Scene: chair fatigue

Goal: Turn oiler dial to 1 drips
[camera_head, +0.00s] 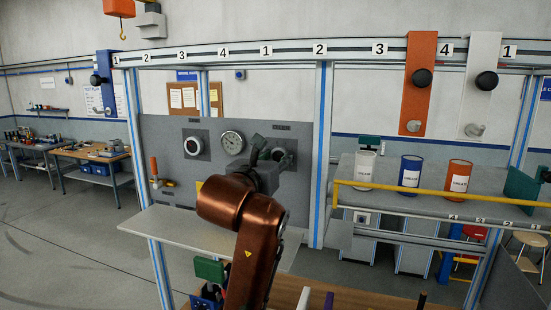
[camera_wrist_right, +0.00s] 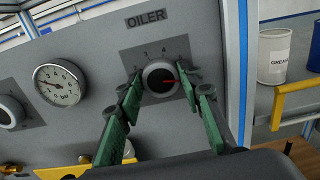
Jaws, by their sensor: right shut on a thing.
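The oiler dial (camera_wrist_right: 160,78) is a round black knob with a pale rim on a dark square plate, under the label OILER (camera_wrist_right: 145,19). Its red pointer points to the right in the wrist view. The figures 3 and 4 show above the knob; the other marks are small or hidden by the fingers. My right gripper (camera_wrist_right: 160,86) has green fingers closed on the dial from its left and right sides. In the head view, my right gripper (camera_head: 272,155) is at the panel and partly covers the dial (camera_head: 285,157).
The grey panel (camera_head: 170,130) also holds a gauge (camera_head: 232,143) and another dial (camera_head: 192,146). A shelf (camera_head: 150,225) juts out below the panel. To the right, a yellow rail (camera_head: 440,198) runs before white, blue and orange cans (camera_head: 411,172).

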